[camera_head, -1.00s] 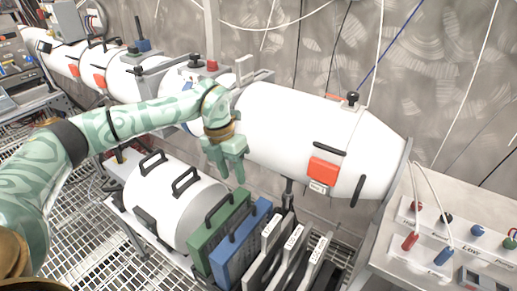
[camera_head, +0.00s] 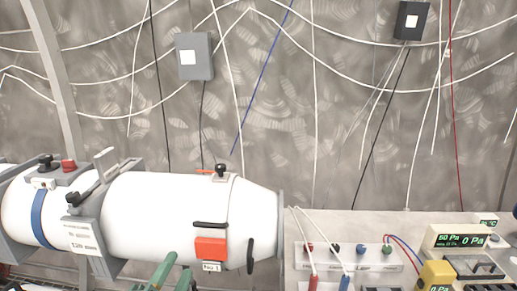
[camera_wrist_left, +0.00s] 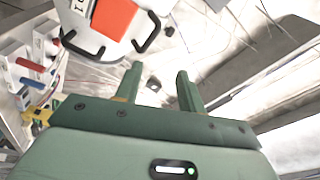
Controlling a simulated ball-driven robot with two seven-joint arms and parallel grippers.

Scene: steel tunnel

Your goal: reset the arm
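My left gripper (camera_wrist_left: 157,85) shows in the left wrist view with its two green fingers apart and nothing between them. In the head view only part of the green left gripper (camera_head: 166,272) shows at the bottom edge, in front of the white cylinder (camera_head: 150,205). The rest of the left arm is out of the head view. The white cylinder with its orange label also shows at the top of the left wrist view (camera_wrist_left: 82,32). My right gripper is in neither view.
A bench at the right carries a panel with coloured knobs and plugs (camera_head: 355,258), a pressure display (camera_head: 458,238) and a yellow device (camera_head: 436,275). Grey boxes (camera_head: 194,56) and hanging cables are on the metal wall behind. The space before the upper wall is clear.

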